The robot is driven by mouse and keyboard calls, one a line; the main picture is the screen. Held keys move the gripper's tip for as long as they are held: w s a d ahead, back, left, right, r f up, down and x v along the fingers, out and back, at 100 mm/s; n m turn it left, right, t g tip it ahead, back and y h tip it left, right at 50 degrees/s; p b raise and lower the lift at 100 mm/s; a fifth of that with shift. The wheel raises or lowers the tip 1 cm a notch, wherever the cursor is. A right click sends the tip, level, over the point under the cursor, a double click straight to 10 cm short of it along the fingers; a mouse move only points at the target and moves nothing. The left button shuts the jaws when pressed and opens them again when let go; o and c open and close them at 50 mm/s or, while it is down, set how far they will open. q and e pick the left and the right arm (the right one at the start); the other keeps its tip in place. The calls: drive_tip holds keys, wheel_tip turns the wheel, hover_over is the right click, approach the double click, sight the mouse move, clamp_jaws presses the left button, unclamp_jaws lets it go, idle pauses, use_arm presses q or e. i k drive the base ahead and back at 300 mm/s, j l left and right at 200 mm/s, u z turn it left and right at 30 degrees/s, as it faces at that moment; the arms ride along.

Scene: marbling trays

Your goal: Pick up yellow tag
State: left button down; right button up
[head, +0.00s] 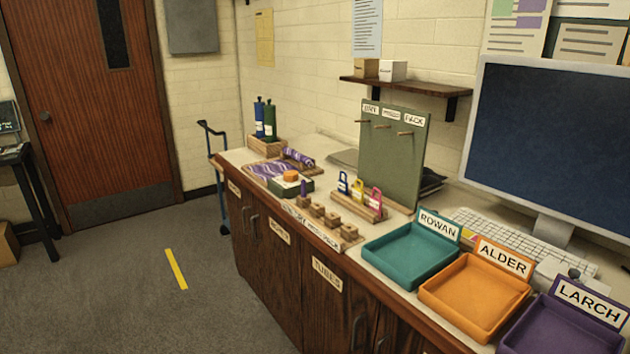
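A small yellow tag (358,190) with a loop-like top stands upright in a wooden rack (366,211) on the counter. It is between a blue tag (343,183) on its left and a pink tag (376,199) on its right. The lower ends of the tags are hidden in the rack. Neither of my grippers is in view.
A green pegboard (385,165) stands behind the rack. A wooden strip of several blocks (318,211) lies in front. Teal (392,254), orange (465,300) and purple (560,335) trays line the counter at right. A monitor (550,130) stands behind them.

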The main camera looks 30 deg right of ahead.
sight(357, 194)
drive_tip(key=i+j+z, duration=0.1)
drive_tip(key=i+z, duration=0.25)
drive_tip(key=i, duration=0.2)
drive_tip(key=i+j+z, duration=0.25)
drive_tip(key=i+z, duration=0.15)
drive_tip(key=i+j+z, duration=0.35)
drive_tip(key=i, duration=0.2)
drive_tip(key=j, duration=0.05)
